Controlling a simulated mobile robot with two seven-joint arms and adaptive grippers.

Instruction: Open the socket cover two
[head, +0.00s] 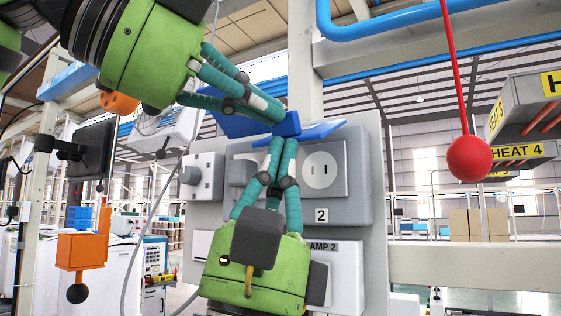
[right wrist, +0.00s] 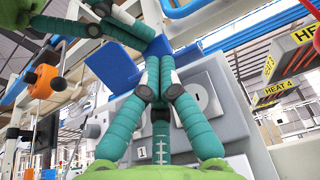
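A grey wall panel holds socket two, whose white face (head: 321,170) shows uncovered above the label "2" (head: 321,216). A blue cover (head: 316,131) is tilted up above this socket. Another blue flap (head: 238,126) is raised to its left. My left gripper (head: 277,113) reaches in from the upper left, its fingertips together against the blue pieces. My right gripper (head: 279,141) points up from below, its fingertips together at the blue cover's lower edge, partly hiding the left socket. In the right wrist view, its fingertips (right wrist: 158,66) meet just under the blue cover (right wrist: 156,47).
A grey plug-like block (head: 202,176) sits at the panel's left. A red ball (head: 469,158) hangs on a rod at right, near the "HEAT 4" sign (head: 517,152). An orange box (head: 82,250) hangs at left. A grey beam (head: 475,266) runs right of the panel.

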